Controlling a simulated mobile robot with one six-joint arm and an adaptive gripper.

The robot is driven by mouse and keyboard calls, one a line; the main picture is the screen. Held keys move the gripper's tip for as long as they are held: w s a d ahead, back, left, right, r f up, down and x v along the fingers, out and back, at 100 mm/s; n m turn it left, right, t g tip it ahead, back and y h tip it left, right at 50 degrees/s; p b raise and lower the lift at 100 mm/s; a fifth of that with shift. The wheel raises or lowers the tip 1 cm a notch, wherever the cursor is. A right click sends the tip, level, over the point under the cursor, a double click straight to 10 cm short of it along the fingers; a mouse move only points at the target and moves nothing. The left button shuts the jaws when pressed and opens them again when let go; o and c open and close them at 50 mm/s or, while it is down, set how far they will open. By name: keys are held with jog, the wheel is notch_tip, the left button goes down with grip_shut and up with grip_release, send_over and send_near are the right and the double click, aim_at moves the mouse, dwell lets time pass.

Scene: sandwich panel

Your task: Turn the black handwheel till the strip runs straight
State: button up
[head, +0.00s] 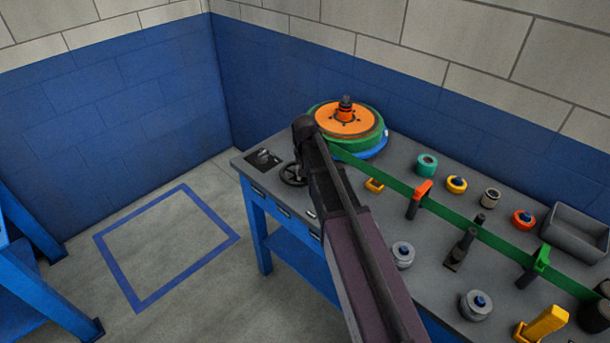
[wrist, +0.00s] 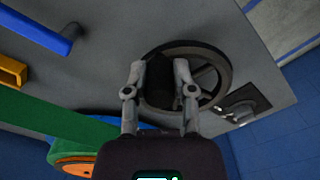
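The black handwheel (head: 288,178) lies at the bench's near left corner, partly hidden by my arm. In the wrist view, its rim and spokes (wrist: 205,75) show behind my fingers. My gripper (wrist: 160,70) has one finger on each side of the wheel's dark upright grip (wrist: 159,85) and looks shut on it. The green strip (head: 385,178) leaves the reel with the orange top (head: 345,119) and runs toward the lower right, past an orange clip (head: 422,189) and a green clip (head: 541,260). Part of the strip near the reel is hidden by my arm.
A black plate with a small lever (head: 263,158) sits left of the wheel. Several rollers, a yellow block (head: 541,324), a dark post (head: 461,249) and a grey bin (head: 577,230) stand along the bench (head: 420,285). A blue-outlined floor square (head: 165,245) is empty.

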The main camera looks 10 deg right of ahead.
jog(key=o, duration=0.3)
jog(key=shift+w+d+n, duration=0.1)
jog(key=shift+d+n, duration=0.05)
jog(key=shift+n, duration=0.15)
